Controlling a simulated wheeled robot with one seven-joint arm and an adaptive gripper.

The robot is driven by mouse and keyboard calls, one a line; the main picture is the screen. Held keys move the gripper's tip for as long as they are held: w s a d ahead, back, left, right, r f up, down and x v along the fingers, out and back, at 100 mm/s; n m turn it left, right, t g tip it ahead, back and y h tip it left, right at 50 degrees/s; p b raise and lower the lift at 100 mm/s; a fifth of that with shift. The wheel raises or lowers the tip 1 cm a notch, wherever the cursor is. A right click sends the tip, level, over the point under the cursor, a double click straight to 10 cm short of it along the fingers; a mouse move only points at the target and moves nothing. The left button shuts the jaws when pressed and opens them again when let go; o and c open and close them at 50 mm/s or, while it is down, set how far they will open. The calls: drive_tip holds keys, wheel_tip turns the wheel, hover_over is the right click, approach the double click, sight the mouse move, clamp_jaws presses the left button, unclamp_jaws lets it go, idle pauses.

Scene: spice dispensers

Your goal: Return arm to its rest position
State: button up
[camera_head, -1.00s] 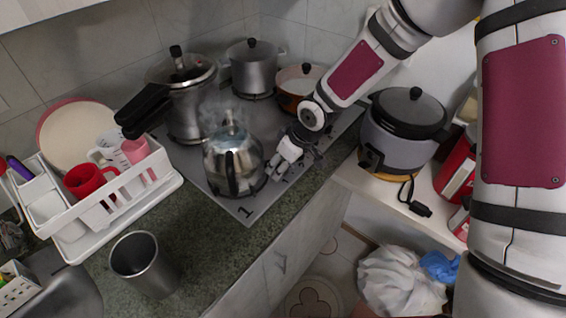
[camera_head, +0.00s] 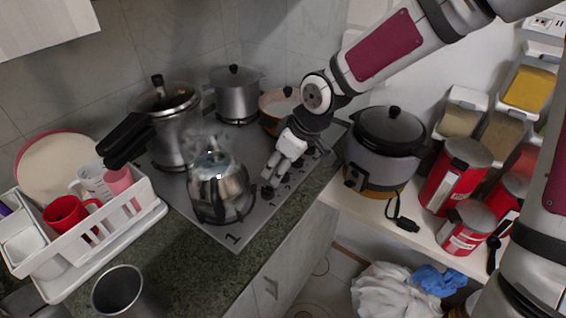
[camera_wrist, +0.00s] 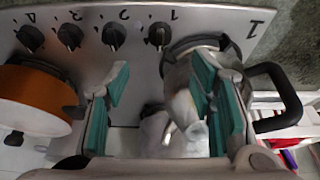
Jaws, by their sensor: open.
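My gripper (camera_head: 270,180) hangs over the front right part of the grey stove top (camera_head: 237,225), close beside the steel kettle (camera_head: 218,187) and above the row of knobs. In the wrist view, my gripper (camera_wrist: 160,105) shows its two teal-padded fingers spread apart. Nothing is held between them. The kettle (camera_wrist: 175,130) shows beyond the fingers, partly hidden by the right one, with its black handle to the right. I cannot tell whether the gripper touches the kettle.
A pressure cooker (camera_head: 175,130), a grey pot (camera_head: 237,98) and an orange pan (camera_head: 270,115) stand behind on the stove. A rice cooker (camera_head: 385,160) and red canisters (camera_head: 452,180) stand to the right. A white dish rack (camera_head: 130,215) is at left.

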drive_tip(key=shift+s+d+r, duration=0.1)
drive_tip(key=shift+d+r, duration=0.05)
drive_tip(key=shift+r, duration=0.3)
drive_tip(key=s+d+r+m+t+h, duration=0.1)
drive_tip(key=s+d+r+m+h, duration=0.4)
drive_tip(key=s+d+r, duration=0.55)
drive_tip(key=s+d+r+m+t, duration=0.1)
drive_tip(key=s+d+r+m, duration=0.1)
drive_tip(key=s, duration=0.4)
drive_tip(key=s+d+r+m+y, duration=0.1)
drive_tip(key=s+d+r+m, duration=0.2)
drive_tip(key=s+r, duration=0.3)
drive_tip(key=shift+s+d+r+m+t, duration=0.3)
drive_tip(key=shift+d+t, duration=0.1)
drive_tip(key=shift+d, duration=0.1)
drive_tip(key=shift+w, duration=0.1)
